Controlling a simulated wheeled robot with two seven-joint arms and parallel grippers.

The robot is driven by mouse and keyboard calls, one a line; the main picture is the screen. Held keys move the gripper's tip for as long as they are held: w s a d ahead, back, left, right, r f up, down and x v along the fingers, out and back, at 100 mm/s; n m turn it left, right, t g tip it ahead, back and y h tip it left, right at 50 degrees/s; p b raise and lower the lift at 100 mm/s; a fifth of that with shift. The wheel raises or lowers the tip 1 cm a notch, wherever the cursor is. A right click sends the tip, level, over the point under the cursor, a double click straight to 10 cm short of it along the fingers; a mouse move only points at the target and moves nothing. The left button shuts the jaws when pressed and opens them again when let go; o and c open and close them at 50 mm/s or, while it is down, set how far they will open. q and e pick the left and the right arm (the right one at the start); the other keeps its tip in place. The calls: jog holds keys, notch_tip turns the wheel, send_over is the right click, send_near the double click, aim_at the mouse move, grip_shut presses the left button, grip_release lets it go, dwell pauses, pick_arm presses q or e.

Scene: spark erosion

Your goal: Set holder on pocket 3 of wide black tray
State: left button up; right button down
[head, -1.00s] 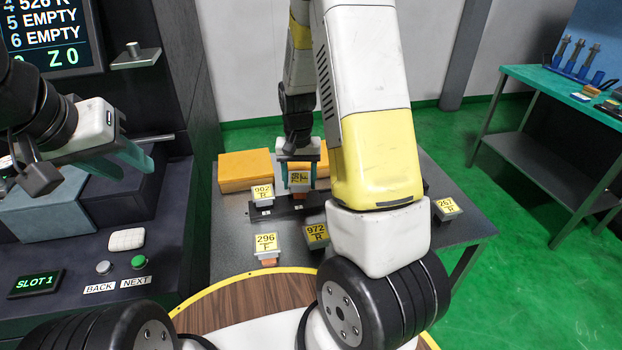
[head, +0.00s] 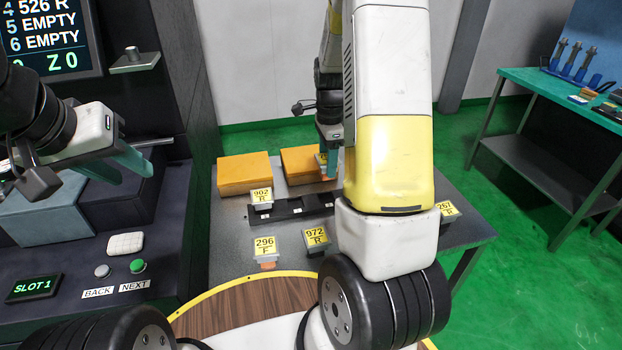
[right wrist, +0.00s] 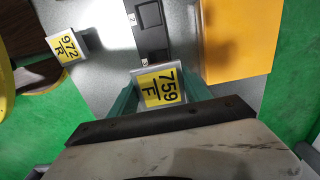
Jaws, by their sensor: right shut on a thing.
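My right gripper (right wrist: 165,98) is shut on a grey holder with a yellow 759 F label (right wrist: 160,88). In the head view this gripper (head: 329,168) is over the tray's right part, partly hidden by my arm. The wide black tray (head: 288,210) lies on the grey table; its right end is hidden there. In the right wrist view the tray (right wrist: 150,30) runs away from the held holder, showing bare pockets. Holder 902 R (head: 261,197) sits at the tray's left end. My left gripper (head: 125,168) is open and empty by the machine at left.
Holders 296 F (head: 265,247), 972 R (head: 316,238) and 267 (head: 447,210) stand on the grey table (head: 230,235). Two orange blocks (head: 244,173) (head: 299,163) lie behind the tray. A control panel with buttons (head: 138,265) is at left.

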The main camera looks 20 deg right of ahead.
notch_tip(320, 180, down, 9)
jog(key=shift+f, duration=0.1)
dwell(0.4)
jog(key=shift+f, duration=0.1)
jog(key=shift+c, duration=2.4)
grip_release()
notch_tip(320, 180, up, 12)
jog(key=shift+r, duration=0.1)
jog(key=s+a+r+n+t, duration=0.2)
jog(key=s+a+r+n, duration=0.2)
jog(key=s+r+n, duration=0.2)
jog(key=s+a+r+n+t+y, duration=0.1)
jog(key=s+a+r+n+t, duration=0.1)
jog(key=s+a+r+n, duration=0.2)
jog(key=s+a+r+n+t+y, duration=0.1)
jog(key=s+a+r+n, duration=0.3)
jog(key=s+r+n, duration=0.4)
jog(key=s+n+t, duration=0.1)
jog(key=s, duration=0.2)
jog(key=shift+s+r, duration=0.15)
jog(key=shift+r, duration=0.25)
